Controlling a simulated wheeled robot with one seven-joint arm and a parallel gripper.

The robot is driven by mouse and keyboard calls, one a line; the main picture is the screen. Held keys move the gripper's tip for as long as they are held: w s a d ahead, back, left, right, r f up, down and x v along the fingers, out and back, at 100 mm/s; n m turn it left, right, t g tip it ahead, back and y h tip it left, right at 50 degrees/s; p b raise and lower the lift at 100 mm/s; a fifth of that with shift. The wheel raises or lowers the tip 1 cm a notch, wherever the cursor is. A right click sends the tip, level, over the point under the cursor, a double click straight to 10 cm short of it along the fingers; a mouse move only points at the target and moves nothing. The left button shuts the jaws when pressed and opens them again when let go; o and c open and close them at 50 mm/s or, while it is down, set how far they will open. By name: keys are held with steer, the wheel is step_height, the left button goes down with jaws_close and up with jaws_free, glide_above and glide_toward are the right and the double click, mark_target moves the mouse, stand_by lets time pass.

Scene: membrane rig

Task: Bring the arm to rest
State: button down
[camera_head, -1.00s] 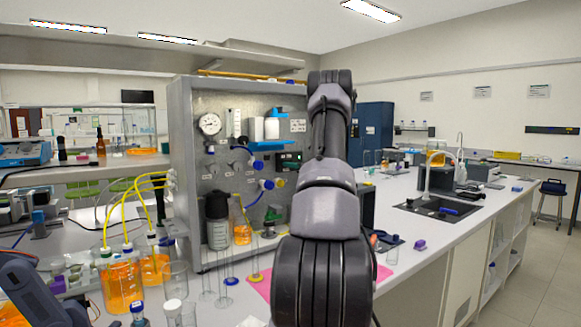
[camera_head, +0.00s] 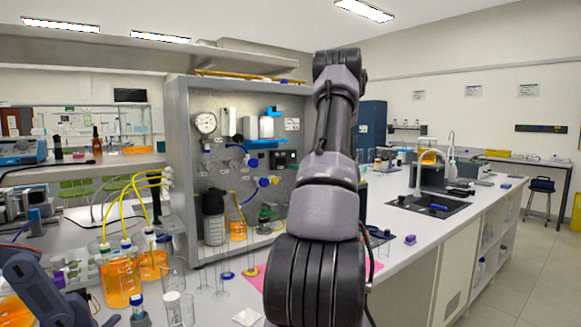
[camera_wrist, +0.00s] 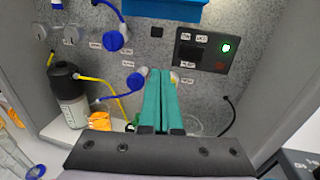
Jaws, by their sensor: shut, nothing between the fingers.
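My arm (camera_head: 327,205) stands upright in the middle of the head view, bent at its top, in front of the right part of the rig panel. My gripper is hidden behind the arm in that view. In the wrist view my gripper (camera_wrist: 161,75) shows two teal fingers lying together, shut and empty. The fingers point at the grey panel (camera_wrist: 150,45), below and left of a black display box (camera_wrist: 203,50) with a green light. Blue valve knobs (camera_wrist: 137,81) are just left of the fingertips. Whether the tips touch the panel, I cannot tell.
The rig cabinet (camera_head: 178,150) has side walls close around the panel. A dark bottle (camera_head: 213,217), glass cylinders (camera_head: 221,280) and orange-filled bottles (camera_head: 121,282) stand at its front and left. A pink mat (camera_head: 252,277) lies by my arm. The bench right, towards the sink (camera_head: 433,205), has free room.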

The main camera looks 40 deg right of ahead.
steer(key=shift+s+a, duration=0.2)
steer(key=shift+s, duration=0.75)
steer(key=a+r+n+g+y, duration=0.2)
steer(key=a+r+n, duration=0.15)
steer(key=a, duration=0.55)
steer(key=a+r+n+g+y, duration=0.2)
steer(key=a+r+n+y, duration=0.15)
steer(key=a, duration=0.55)
steer(key=s+a+r+n+g, duration=0.1)
steer(key=s+a+n+g, duration=0.25)
steer(key=a, duration=0.45)
steer(key=s+a+r+n+g, duration=0.1)
steer(key=s+a+n+g, duration=0.1)
steer(key=s+a+n, duration=0.45)
steer(key=s+a+n+h, duration=0.3)
steer(key=s+a+n, duration=0.2)
steer(key=s, duration=0.4)
steer(key=s+a+n+h, duration=0.4)
steer(key=s+n, duration=0.3)
steer(key=s, duration=0.3)
steer(key=shift+s+a+r+n+g, duration=0.15)
steer(key=shift+a+n+g, duration=0.3)
steer(key=shift+a, duration=0.3)
